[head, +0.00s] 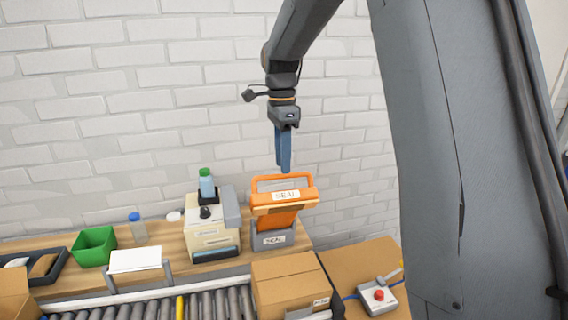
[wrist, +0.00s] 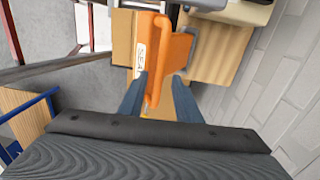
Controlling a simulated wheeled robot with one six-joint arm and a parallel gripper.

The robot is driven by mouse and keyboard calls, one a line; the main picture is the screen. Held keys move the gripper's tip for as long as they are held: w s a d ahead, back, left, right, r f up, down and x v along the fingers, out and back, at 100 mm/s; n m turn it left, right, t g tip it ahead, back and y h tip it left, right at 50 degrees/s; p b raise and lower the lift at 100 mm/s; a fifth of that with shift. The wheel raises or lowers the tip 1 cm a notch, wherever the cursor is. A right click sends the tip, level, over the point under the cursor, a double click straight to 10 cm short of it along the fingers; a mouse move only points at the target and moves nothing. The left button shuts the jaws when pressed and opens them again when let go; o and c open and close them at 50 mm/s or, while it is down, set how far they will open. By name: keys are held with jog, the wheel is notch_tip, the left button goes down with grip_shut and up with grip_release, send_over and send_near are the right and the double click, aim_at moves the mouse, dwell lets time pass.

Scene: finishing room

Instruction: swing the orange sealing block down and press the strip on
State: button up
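The orange sealing block (head: 284,212) carries a white "SEAL" label and a loop handle on top. It stands raised and tilted over a grey base (head: 268,239) also marked "SEAL", at the right end of the wooden bench. My gripper (head: 286,170) points down, its blue fingertips just above or at the handle. In the wrist view the orange block (wrist: 172,58) shows ahead, with part of it between my two spread fingers (wrist: 160,78). The fingers are apart and I see no grip on it. I cannot make out the strip with certainty.
A closed carton (head: 288,284) sits at the right end of the roller conveyor (head: 215,304). A cream dispenser (head: 210,235) with a bottle stands left of the block. A green bin (head: 93,246) is farther left. A red-button box (head: 379,295) lies at right. A brick wall is behind.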

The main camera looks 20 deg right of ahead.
jog(key=shift+s+d+f+p, duration=0.15)
jog(key=shift+f+p, duration=0.25)
jog(key=shift+f, duration=1)
grip_shut()
